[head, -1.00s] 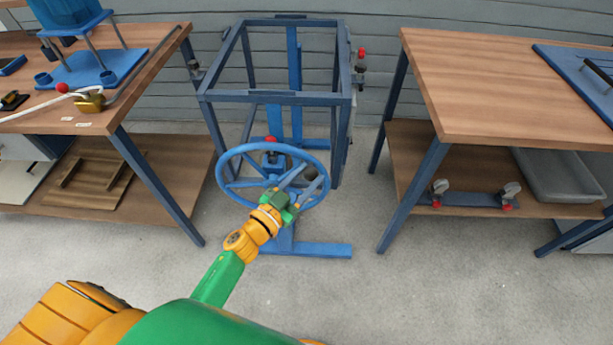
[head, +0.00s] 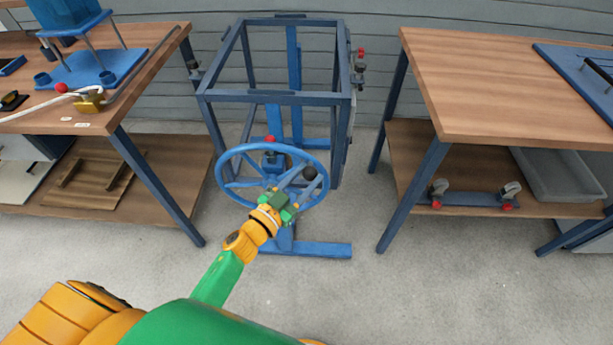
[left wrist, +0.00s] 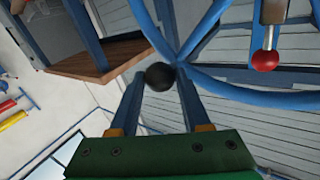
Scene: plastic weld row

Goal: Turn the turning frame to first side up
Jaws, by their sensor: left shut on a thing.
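The turning frame (head: 273,97) is an open box of dark blue bars on a blue stand between two benches. Its blue handwheel (head: 223,164) faces me, with a black knob (head: 309,173) at its right side. My left gripper (head: 300,181) reaches the wheel from below and is shut on the knob. In the left wrist view the knob (left wrist: 160,76) sits between the fingertips, beside the wheel's rim (left wrist: 150,28). A red-tipped pin (head: 270,139) stands at the top of the wheel; it also shows in the left wrist view (left wrist: 264,61). My right gripper is out of view.
A wooden bench (head: 150,60) with a blue fixture stands on the left. Another wooden bench (head: 480,95) stands on the right, with casters and a grey bin (head: 565,178) on its lower shelf. Blue stand feet (head: 315,250) lie on the floor. Grey floor in front is clear.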

